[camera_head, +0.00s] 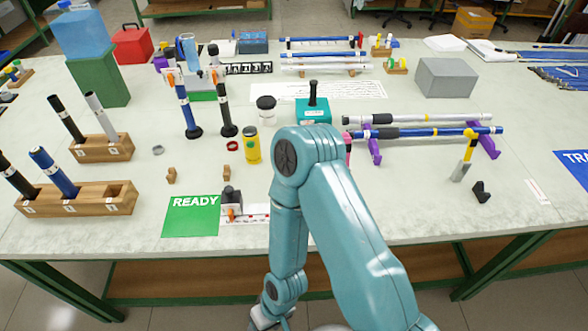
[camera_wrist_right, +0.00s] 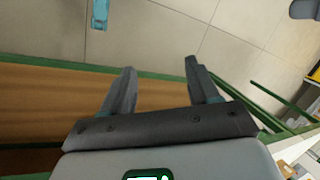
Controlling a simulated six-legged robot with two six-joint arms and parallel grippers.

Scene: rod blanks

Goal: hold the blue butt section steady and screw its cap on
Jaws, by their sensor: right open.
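A blue butt section (camera_head: 54,172) with a dark end leans in the front wooden rack (camera_head: 100,204) at the left. Another blue rod piece (camera_head: 185,105) stands upright on a black foot near the table's middle, beside a black one (camera_head: 224,105). I cannot tell which small part is the cap. My right gripper (camera_wrist_right: 158,70) is open and empty in the right wrist view, over the floor beside the table. In the head view its arm bends down past the table's front edge, and the fingers do not show clearly. My left gripper is in neither view.
A green READY mat (camera_head: 191,216) lies at the front left. A yellow bottle (camera_head: 252,146), a red ring (camera_head: 232,146) and a teal block (camera_head: 312,111) stand mid-table. Purple stands (camera_head: 374,145) hold long rods at the right. The front right of the table is mostly clear.

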